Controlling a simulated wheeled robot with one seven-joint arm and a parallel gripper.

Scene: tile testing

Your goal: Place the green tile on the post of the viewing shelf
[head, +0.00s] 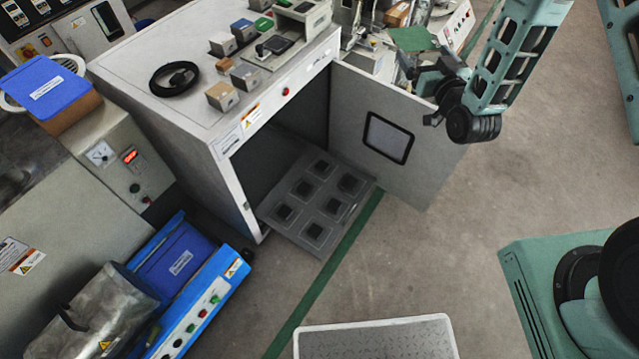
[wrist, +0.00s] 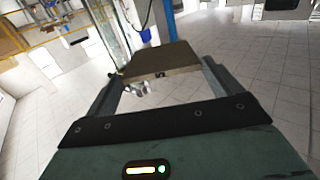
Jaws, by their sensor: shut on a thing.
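My gripper (head: 428,68) is at the upper right of the head view, above and beside the open cabinet door. It is shut on a flat square tile, whose green face (head: 412,39) shows just beyond the fingers. In the wrist view the tile (wrist: 160,60) sits between the two fingers of my gripper (wrist: 160,78) and looks brown-grey, seen nearly edge-on. I cannot make out the post of the viewing shelf for certain in either view.
A white cabinet (head: 185,125) stands open, with a slotted tray (head: 290,232) low at its opening. Its door (head: 405,178) swings out below my gripper. Small sample blocks (head: 222,97) and a black coil (head: 174,78) lie on top. Floor (head: 500,190) is clear at right.

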